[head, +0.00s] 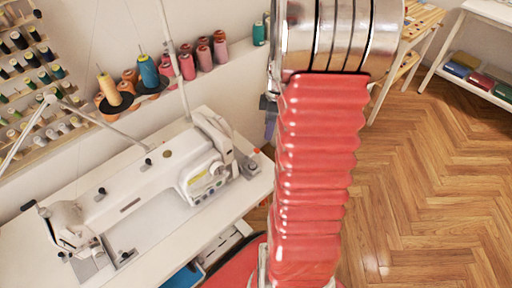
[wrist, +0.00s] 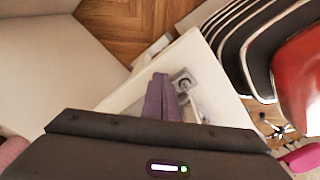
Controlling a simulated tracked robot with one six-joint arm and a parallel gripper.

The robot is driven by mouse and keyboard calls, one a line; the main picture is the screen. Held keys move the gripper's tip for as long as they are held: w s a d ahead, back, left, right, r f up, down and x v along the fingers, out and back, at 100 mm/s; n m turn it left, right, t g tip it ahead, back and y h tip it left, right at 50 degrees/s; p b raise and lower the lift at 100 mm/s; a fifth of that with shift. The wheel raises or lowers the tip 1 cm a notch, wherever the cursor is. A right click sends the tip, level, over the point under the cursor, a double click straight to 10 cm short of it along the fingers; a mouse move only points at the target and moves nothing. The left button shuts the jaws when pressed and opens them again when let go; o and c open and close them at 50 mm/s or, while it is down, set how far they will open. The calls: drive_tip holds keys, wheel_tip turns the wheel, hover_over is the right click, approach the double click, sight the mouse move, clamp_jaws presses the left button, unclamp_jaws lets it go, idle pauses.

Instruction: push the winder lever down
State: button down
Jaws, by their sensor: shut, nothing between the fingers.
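A white sewing machine (head: 150,180) stands on a white table (head: 40,262) in the head view. A small metal winder unit (head: 250,166) sits on the table by the machine's right end; its lever is too small to make out. In the wrist view, a square metal plate with a round part, apparently the winder (wrist: 183,82), lies just right of my fingertips. My gripper (wrist: 160,78) is shut and empty, its purple fingers over the table's end. I cannot tell whether they touch anything. In the head view my arm hides most of the gripper.
Thread cones (head: 188,66) stand on a ledge behind the machine, and a spool rack (head: 30,80) hangs on the wall at left. A thread stand pole (head: 172,55) rises behind the machine. The wooden floor (head: 430,180) at right is clear.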

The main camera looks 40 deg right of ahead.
wheel_tip(320, 180, up, 8)
drive_tip(key=shift+s+d+f, duration=0.15)
drive_tip(key=shift+s+d, duration=0.1)
drive_tip(key=shift+s, duration=0.05)
idle(0.6)
drive_tip(key=s+a+r+m+t, duration=0.1)
drive_tip(key=s+a+r+m, duration=0.1)
drive_tip(key=a, duration=0.7)
drive_tip(key=s+a+r+m+t, duration=0.2)
drive_tip(key=s+a+r+m, duration=0.1)
drive_tip(key=a, duration=0.7)
drive_tip(key=s+a+r+m+t, duration=0.1)
drive_tip(key=s+a+r+m, duration=0.1)
drive_tip(key=a+r, duration=0.4)
drive_tip(key=a+m, duration=0.1)
drive_tip(key=a, duration=0.3)
drive_tip(key=shift+s+a+r+m+t+h, duration=0.15)
drive_tip(key=shift+s+a+m+t+h, duration=0.1)
drive_tip(key=shift+s+m+t+h, duration=0.15)
